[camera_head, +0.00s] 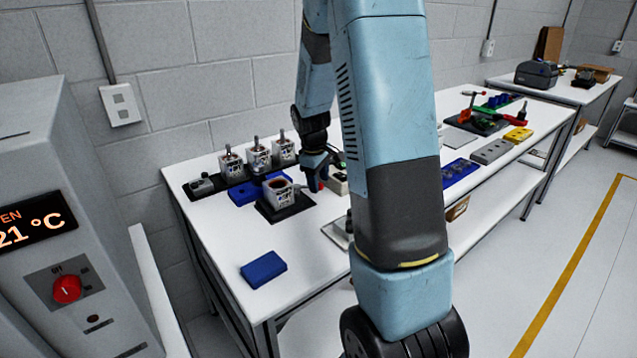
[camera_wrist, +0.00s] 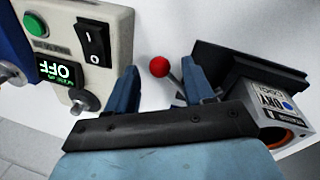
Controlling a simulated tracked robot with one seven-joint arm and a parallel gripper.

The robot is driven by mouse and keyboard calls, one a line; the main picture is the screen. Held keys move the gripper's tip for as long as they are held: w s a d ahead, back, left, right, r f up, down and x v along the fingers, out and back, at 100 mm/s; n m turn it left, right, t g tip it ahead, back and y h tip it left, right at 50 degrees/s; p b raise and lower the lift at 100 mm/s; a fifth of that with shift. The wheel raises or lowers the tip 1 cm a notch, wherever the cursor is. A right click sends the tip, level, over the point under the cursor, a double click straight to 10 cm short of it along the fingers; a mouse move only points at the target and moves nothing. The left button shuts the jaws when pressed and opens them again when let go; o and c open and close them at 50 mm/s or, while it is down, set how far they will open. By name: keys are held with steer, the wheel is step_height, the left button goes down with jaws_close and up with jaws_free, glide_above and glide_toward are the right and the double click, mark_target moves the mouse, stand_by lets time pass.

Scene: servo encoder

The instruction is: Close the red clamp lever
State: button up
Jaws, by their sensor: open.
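The red clamp lever's ball knob (camera_wrist: 159,66) shows in the wrist view between the two fingers of my gripper (camera_wrist: 160,78). Its thin grey stem runs down to the right, partly hidden behind the right finger. A gap shows on both sides of the knob, and I cannot tell its depth relative to the fingertips. A grey labelled servo block (camera_wrist: 270,100) with a copper-ringed opening sits beside a black fixture (camera_wrist: 240,70) on the right. In the head view my blue gripper (camera_head: 316,172) points down just right of the block (camera_head: 280,190) on its black base (camera_head: 300,207).
A controller box (camera_wrist: 90,50) with an OFF display, rocker switch and green button stands close left of my gripper. Several servo blocks (camera_head: 258,158) stand behind. A blue block (camera_head: 263,269) lies at the table's front. A red-handled tool (camera_head: 477,95) is farther right.

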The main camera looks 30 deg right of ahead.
steer(key=shift+d+f, duration=0.1)
steer(key=shift+f, duration=0.55)
steer(key=shift+c, duration=0.2)
steer(key=shift+w, duration=0.1)
jaws_close()
